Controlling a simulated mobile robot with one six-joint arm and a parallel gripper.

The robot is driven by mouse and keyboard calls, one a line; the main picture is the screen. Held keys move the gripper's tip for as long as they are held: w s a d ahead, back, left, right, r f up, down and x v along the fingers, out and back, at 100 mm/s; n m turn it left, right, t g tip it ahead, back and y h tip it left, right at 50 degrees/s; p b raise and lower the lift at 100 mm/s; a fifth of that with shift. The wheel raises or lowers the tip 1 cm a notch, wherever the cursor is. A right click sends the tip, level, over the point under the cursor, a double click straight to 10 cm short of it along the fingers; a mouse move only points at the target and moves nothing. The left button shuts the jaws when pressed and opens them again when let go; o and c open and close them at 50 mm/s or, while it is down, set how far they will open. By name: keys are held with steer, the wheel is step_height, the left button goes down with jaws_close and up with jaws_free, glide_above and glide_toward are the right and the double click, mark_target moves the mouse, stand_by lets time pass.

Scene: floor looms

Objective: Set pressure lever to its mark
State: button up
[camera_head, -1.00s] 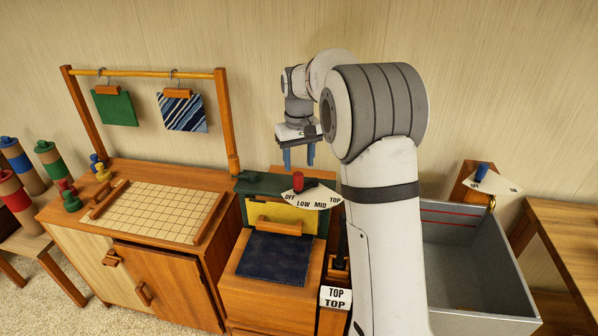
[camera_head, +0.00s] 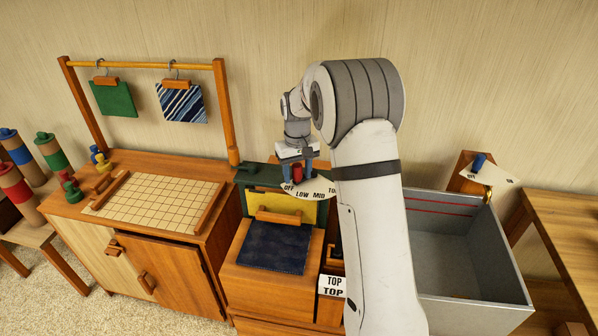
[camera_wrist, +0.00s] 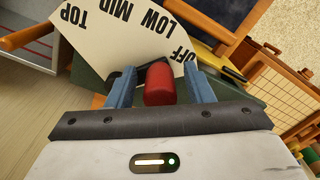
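The pressure lever has a red knob (camera_head: 297,174) over a white fan-shaped dial (camera_head: 305,190) marked OFF, LOW, MID and TOP. In the wrist view the knob (camera_wrist: 159,84) stands by the OFF end of the dial (camera_wrist: 130,38), with a bit of dark lever arm beside it. My gripper (camera_head: 298,178) is lowered over the knob. Its blue fingers stand on either side of the knob, and the wrist view shows a gap on each side, so it is open around the knob. A white card (camera_head: 332,286) on the press front reads TOP. My arm hides the dial's right end.
A dark blue pad (camera_head: 273,248) lies on the wooden press front. A gridded board (camera_head: 150,207) is on the cabinet to the left. A grey bin (camera_head: 465,300) stands right of my arm, with a blue-knobbed dial (camera_head: 490,172) behind it.

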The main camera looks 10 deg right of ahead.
jaws_close()
